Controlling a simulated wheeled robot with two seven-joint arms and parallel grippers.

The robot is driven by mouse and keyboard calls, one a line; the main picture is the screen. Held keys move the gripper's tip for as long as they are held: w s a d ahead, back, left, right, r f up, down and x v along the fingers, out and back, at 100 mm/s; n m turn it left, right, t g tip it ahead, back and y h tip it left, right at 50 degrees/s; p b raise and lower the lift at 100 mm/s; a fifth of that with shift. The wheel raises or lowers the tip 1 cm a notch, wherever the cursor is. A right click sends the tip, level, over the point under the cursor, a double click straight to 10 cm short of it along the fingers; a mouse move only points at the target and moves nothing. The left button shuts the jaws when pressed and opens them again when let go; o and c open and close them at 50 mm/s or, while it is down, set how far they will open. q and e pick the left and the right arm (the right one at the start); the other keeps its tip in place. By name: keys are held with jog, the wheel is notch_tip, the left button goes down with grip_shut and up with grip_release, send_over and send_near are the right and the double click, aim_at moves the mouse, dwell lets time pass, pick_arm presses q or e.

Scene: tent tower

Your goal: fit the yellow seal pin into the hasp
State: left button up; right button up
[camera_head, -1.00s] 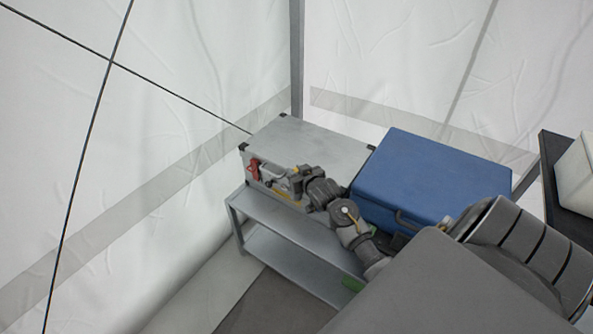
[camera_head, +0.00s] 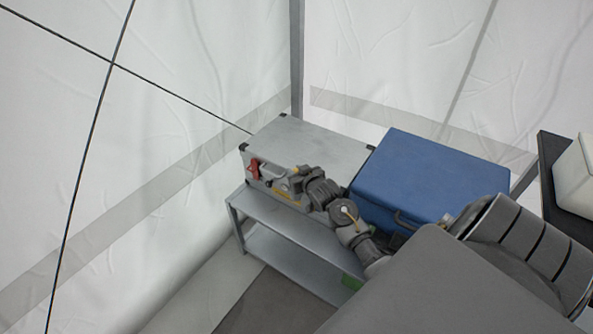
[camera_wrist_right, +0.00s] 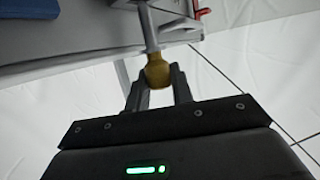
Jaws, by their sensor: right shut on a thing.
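The yellow seal pin (camera_wrist_right: 157,72) is in my right gripper (camera_wrist_right: 160,84), whose two fingers are shut on its rounded yellow head. Its grey shaft points away from the gripper, towards the front of a grey metal case. In the head view my right gripper (camera_head: 282,186) is close to the front of this case (camera_head: 312,147). The hasp is hard to make out; grey metal fittings (camera_head: 267,173) and a red part (camera_head: 254,169) show on the case's front left. I cannot tell whether the shaft's tip is in the hasp. My left gripper is not in view.
The case stands on a grey metal shelf unit (camera_head: 290,232). A blue box (camera_head: 432,172) stands right beside it, close to my right arm. White tent walls (camera_head: 200,70) rise behind, with a grey pole (camera_head: 297,60) at the corner. A dark table edge is at far right.

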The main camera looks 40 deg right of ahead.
jog(key=shift+f+b, duration=0.65)
jog(key=shift+f, duration=0.45)
jog(key=o, duration=0.9)
jog(key=shift+o, duration=0.7)
jog(key=shift+s+f, duration=0.1)
jog(key=shift+s, duration=0.1)
jog(key=v, duration=1)
jog(key=shift+s+a+r+p, duration=0.15)
jog(key=shift+s+r+p, duration=0.05)
jog(key=shift+r+p, duration=0.2)
